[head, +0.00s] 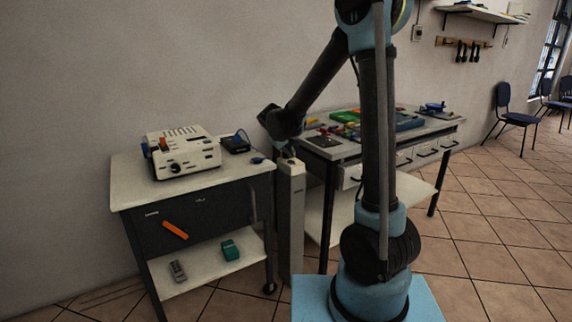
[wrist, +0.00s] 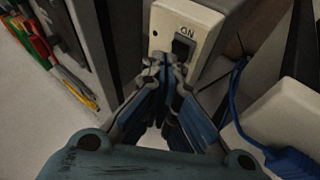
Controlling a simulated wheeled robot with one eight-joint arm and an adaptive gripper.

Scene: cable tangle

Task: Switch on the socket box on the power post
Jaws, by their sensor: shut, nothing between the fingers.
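The power post (head: 290,220) is a grey upright column between the two benches in the head view. In the wrist view the socket box (wrist: 205,22) is a pale box at the top centre. It carries a black rocker switch (wrist: 184,46) beside an "ON" label, and a small dark dot to the left. My gripper (wrist: 166,66) is shut and empty, its fingertips just below and left of the switch in the picture. I cannot tell whether they touch it. In the head view my gripper (head: 287,151) is over the post's top and partly hides it.
A cart (head: 130,185) with a white device (head: 183,152) stands left of the post. A workbench (head: 340,150) with coloured parts stands to the right. A blue cable (wrist: 240,115) runs at the right of the wrist view. Floor is open at far right.

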